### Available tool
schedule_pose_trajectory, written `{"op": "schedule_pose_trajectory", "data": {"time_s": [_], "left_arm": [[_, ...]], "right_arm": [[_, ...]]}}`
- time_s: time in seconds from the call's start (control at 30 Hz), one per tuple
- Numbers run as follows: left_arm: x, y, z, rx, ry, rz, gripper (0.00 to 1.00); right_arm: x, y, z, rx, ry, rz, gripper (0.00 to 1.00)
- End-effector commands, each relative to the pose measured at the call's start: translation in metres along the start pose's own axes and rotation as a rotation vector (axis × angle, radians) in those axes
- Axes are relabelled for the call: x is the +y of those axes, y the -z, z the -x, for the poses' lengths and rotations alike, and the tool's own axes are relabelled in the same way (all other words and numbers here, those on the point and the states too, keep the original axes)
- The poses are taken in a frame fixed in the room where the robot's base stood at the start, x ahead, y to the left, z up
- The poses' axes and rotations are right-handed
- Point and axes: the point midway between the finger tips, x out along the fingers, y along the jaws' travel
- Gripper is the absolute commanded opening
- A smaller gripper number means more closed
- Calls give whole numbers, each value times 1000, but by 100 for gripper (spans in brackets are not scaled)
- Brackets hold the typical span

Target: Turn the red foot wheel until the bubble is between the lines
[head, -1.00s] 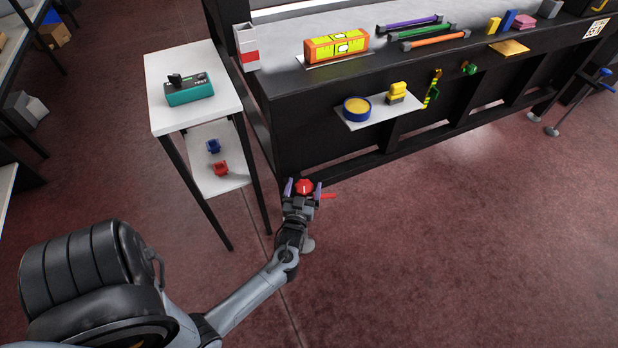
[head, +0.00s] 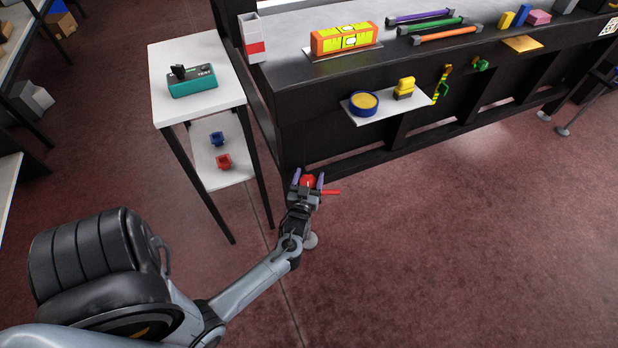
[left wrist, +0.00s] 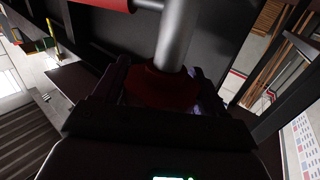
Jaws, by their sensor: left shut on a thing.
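The red foot wheel (head: 307,181) sits low at the near left corner of the black table. My left gripper (head: 308,183) is shut on it, with a finger on either side. In the left wrist view the dark red wheel (left wrist: 165,88) shows dimly between the fingers, below a grey metal post (left wrist: 178,35). The orange and yellow spirit level (head: 346,38) lies on the table top above. Its vials are too small to tell where the bubble is. My right gripper is not in view.
A red bar (head: 328,192) sticks out right beside the wheel. A white side table (head: 215,100) with a teal tester (head: 192,86) stands to the left. A small shelf (head: 385,108) juts from the table front. The floor in front is clear.

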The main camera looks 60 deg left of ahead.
Motion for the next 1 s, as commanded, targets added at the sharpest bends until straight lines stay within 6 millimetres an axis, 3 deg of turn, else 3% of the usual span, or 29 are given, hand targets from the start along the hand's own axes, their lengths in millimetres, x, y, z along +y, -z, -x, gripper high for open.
{"op": "schedule_pose_trajectory", "data": {"time_s": [0.17, 0.4, 0.87, 0.9, 1.0], "left_arm": [[-1, 4, -1, 0, -59, -7, 40], [3, 4, 0, -1, -305, -8, 41], [6, -1, 1, -2, -392, 0, 41], [6, -1, 1, -2, -392, 0, 77], [6, -1, 1, -1, -391, 0, 92]], "right_arm": [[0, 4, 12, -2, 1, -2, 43], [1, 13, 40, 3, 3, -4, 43], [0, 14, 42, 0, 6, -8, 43], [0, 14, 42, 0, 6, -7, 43], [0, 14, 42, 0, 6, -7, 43]]}}
